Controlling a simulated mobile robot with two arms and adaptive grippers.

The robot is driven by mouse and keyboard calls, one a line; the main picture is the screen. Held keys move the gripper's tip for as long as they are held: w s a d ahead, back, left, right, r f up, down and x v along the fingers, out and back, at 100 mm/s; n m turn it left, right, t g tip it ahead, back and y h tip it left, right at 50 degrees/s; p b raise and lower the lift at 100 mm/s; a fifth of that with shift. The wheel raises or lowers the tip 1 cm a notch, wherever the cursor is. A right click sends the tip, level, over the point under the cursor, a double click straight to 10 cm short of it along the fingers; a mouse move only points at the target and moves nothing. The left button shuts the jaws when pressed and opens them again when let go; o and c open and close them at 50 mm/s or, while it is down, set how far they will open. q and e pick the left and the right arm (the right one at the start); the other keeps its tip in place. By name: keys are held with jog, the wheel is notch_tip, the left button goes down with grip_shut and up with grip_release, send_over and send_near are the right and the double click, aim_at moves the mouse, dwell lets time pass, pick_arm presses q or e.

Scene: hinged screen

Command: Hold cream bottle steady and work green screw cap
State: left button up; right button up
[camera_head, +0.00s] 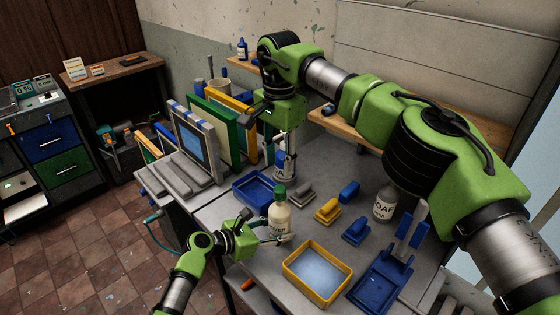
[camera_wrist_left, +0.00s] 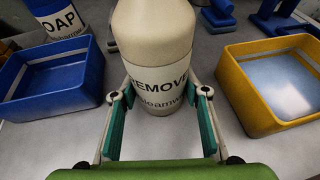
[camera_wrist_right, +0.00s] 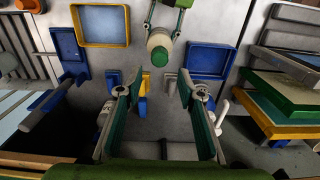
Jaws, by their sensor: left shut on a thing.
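The cream bottle (camera_head: 280,218), labelled REMOVER, stands upright on the grey table with its green screw cap (camera_head: 280,191) on top. My left gripper (camera_head: 280,239) is shut around the bottle's lower body. In the left wrist view the bottle (camera_wrist_left: 155,45) fills the space between the fingers, and its cap is out of frame. My right gripper (camera_head: 283,148) is above the table, behind the bottle and apart from it. In the right wrist view its fingers (camera_wrist_right: 154,90) are spread and empty, and the green cap (camera_wrist_right: 160,56) lies beyond them.
A blue tray (camera_head: 240,197) is left of the bottle, a yellow tray (camera_head: 346,286) right of it near the front edge. Framed screens (camera_head: 206,160) stand at the back left.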

aim_at(280, 188)
jog(key=shift+w+d+f, duration=0.1)
jog(key=shift+d+f, duration=0.05)
jog(key=shift+f, duration=0.3)
notch_tip(280, 188, down, 8)
jog(key=shift+f, duration=0.1)
jog(key=shift+c, duration=0.4)
jog(key=c, duration=0.9)
jog(key=n, duration=0.6)
jog(key=shift+r+n, duration=0.2)
jog(key=shift+n, duration=0.2)
jog(key=n, duration=0.4)
jog(key=shift+w, duration=0.1)
jog(key=n, duration=0.3)
jog(key=o, duration=1)
jog(key=shift+c, duration=0.2)
